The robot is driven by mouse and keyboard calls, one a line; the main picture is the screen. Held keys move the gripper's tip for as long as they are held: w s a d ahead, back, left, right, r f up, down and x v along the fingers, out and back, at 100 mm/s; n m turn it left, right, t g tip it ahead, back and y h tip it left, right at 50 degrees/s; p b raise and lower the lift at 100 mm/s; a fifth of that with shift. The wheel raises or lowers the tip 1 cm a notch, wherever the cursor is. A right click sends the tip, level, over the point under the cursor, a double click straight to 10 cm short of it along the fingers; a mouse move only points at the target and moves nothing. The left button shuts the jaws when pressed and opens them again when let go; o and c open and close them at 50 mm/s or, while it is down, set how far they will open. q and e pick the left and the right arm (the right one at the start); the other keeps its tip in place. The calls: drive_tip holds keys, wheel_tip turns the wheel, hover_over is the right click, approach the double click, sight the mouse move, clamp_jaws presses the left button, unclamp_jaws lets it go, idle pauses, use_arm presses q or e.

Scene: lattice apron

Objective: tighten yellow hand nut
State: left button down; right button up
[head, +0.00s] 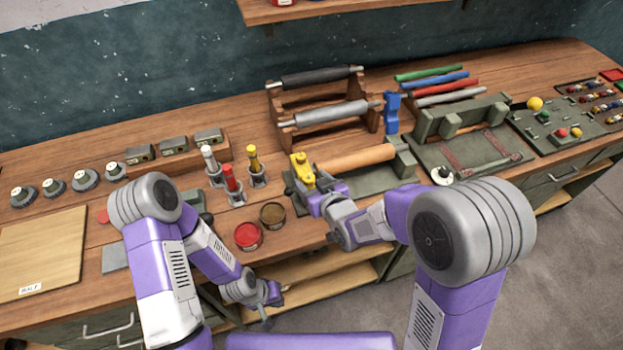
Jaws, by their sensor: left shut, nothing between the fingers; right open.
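The yellow hand nut (301,167) is at the left end of a green fixture (376,181) that holds a tan roller (358,158). My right gripper (321,177) is open, just to the right of and below the yellow nut in the picture. It is very close to the nut. I cannot tell whether its fingers touch or straddle it. My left gripper (265,316) is shut and empty, low in front of the bench edge. The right gripper and wrist hide part of the fixture's left end.
Red and brown open tins (247,236) stand near the front edge, with small upright bottles (253,160) behind them. A rack (322,105) with rollers stands behind the fixture. A blue clamp (391,110) and a second green fixture (470,150) are to the right.

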drive_tip(key=shift+w+a+f, duration=0.15)
drive_tip(key=shift+w, duration=0.15)
drive_tip(key=c, duration=1)
drive_tip(key=shift+c, duration=0.2)
